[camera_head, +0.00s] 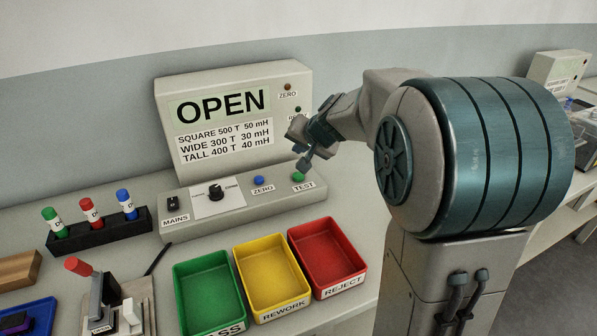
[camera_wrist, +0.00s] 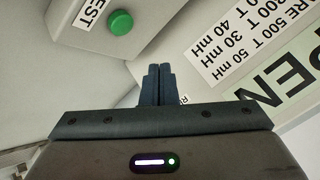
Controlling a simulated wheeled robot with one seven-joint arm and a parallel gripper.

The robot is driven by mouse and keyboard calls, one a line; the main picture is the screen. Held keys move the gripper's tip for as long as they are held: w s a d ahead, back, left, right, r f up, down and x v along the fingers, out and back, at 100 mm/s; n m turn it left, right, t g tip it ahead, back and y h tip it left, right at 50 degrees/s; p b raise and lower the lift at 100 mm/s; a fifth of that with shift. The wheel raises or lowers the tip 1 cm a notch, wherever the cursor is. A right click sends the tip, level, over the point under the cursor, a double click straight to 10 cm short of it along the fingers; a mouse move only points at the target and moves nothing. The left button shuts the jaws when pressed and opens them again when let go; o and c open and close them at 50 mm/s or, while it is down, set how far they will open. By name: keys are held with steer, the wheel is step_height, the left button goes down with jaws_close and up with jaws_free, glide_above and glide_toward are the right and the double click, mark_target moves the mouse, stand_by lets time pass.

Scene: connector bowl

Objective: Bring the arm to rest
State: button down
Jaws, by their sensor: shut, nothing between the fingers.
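My gripper (camera_head: 304,163) is at the right end of the test console (camera_head: 245,205), just above the green TEST button (camera_head: 298,177). In the wrist view its two dark fingers (camera_wrist: 158,72) are together with nothing between them. The green button (camera_wrist: 121,22) shows there to the left of the fingers, apart from them. My arm reaches in from the right of the head view and hides part of the wall and bench behind it.
The console's upright panel (camera_head: 290,75) reads OPEN and stands close behind my gripper. Green (camera_head: 176,290), yellow (camera_head: 238,270) and red (camera_head: 293,250) trays sit in front. A black rack (camera_head: 95,237) with capped cylinders and a lever fixture (camera_head: 103,290) stand at left.

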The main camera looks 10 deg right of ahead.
stand_by(0.4)
steer(key=s+r+n+g+h+p, duration=0.1)
steer(key=s+n+g+p, duration=0.4)
steer(key=s, duration=2.5)
steer(key=shift+s+r+g+h+p, duration=0.2)
steer(key=shift+g+h+p, duration=0.3)
steer(key=shift+h+p, duration=0.4)
steer(key=shift+a, duration=0.1)
